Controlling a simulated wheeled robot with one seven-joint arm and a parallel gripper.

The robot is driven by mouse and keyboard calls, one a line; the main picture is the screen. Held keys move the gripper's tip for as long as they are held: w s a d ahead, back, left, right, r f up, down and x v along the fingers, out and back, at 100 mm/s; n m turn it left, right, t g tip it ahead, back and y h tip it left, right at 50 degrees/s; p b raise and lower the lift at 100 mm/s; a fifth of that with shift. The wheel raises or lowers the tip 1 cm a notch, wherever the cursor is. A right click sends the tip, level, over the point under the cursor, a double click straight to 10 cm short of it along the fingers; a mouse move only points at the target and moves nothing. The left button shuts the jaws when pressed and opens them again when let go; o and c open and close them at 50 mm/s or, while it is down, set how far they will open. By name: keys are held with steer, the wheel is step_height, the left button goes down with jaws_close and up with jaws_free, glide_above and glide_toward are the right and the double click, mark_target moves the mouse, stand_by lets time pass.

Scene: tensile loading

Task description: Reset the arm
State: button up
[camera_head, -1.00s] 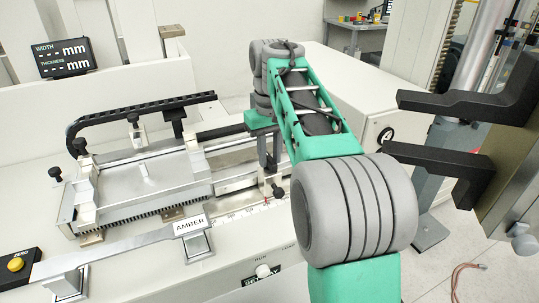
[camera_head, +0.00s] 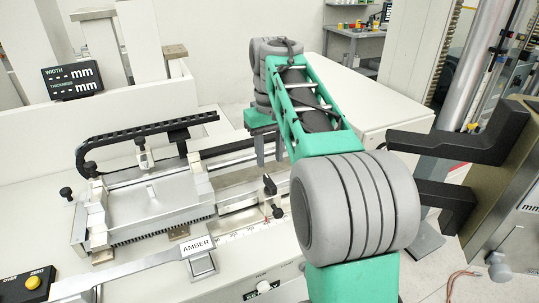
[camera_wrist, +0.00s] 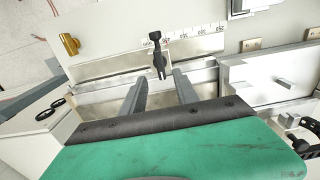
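My gripper (camera_head: 268,151) hangs at the end of the green and grey arm, over the right part of the measuring bench. In the wrist view my gripper (camera_wrist: 160,92) has its two grey fingers apart with nothing between them. Beyond the fingertips a black knob (camera_wrist: 156,42) stands on the bench by a ruler scale (camera_wrist: 195,33). The same black knob (camera_head: 269,184) shows in the head view just below the fingers. I cannot tell how far apart they are in height.
A metal specimen labelled AMBER (camera_head: 198,245) rests on supports at the front left. A black cable chain (camera_head: 145,131) runs along the bench's back. Black machine grips (camera_head: 450,150) stand at the right. A dark display (camera_head: 72,80) is at the back left.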

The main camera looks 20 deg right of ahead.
steer(key=shift+f, duration=0.1)
steer(key=s+a+f+t, duration=0.1)
steer(key=s+a+f, duration=0.2)
steer(key=s+f, duration=0.1)
steer(key=s+a+f+t, duration=0.1)
steer(key=s+a+f, duration=0.3)
steer(key=s+f, duration=0.1)
steer(key=s+a+f+t, duration=0.1)
steer(key=s+a+f, duration=0.3)
steer(key=s, duration=0.2)
steer(key=shift+s+f+t, duration=0.25)
steer(key=shift+s+t, duration=0.05)
steer(key=shift+s, duration=0.05)
steer(key=shift+f, duration=0.1)
